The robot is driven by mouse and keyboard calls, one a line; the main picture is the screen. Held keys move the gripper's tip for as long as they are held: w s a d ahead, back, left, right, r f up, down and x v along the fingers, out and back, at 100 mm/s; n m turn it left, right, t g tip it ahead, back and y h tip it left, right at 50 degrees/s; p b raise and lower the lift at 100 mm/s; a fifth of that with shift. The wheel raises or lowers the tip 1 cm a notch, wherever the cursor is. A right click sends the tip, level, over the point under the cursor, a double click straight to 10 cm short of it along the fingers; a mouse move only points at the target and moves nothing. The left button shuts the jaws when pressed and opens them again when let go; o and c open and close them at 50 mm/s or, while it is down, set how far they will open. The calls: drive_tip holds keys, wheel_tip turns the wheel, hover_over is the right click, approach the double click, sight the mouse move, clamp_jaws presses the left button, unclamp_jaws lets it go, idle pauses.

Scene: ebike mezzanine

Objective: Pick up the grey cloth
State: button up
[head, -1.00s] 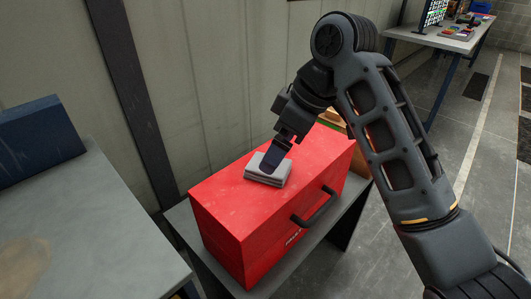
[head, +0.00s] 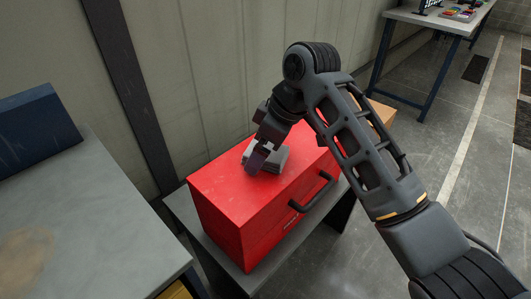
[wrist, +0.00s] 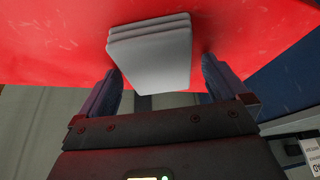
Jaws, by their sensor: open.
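The grey cloth (head: 273,158) is a folded stack lying on top of the red toolbox (head: 240,200). In the wrist view the cloth (wrist: 150,55) shows its folded layers and lies ahead of and partly between the two fingers. My gripper (wrist: 160,88) is open, with one finger at each side of the cloth's near end. In the head view my gripper (head: 260,160) is low over the toolbox top and hides part of the cloth. I cannot tell whether the fingers touch the cloth.
The toolbox has a dark handle (head: 314,193) on its front and stands on a grey stand (head: 188,215) by the wall. A grey table (head: 85,225) with a dark blue box (head: 38,133) is at left. Another table (head: 432,20) stands at the back right.

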drive_tip(key=shift+c, duration=0.4)
drive_tip(key=c, duration=1)
drive_tip(key=shift+c, duration=0.2)
drive_tip(key=shift+r, duration=0.15)
drive_tip(key=shift+r, duration=0.55)
wheel_tip(320, 180, up, 2)
drive_tip(key=shift+r+b, duration=0.25)
drive_tip(key=shift+b, duration=0.1)
drive_tip(key=s+d+r, duration=0.3)
drive_tip(key=d+r, duration=0.4)
drive_tip(key=d, duration=0.4)
drive_tip(key=shift+d+p, duration=0.2)
drive_tip(key=shift+p, duration=0.15)
drive_tip(key=shift+r, duration=0.1)
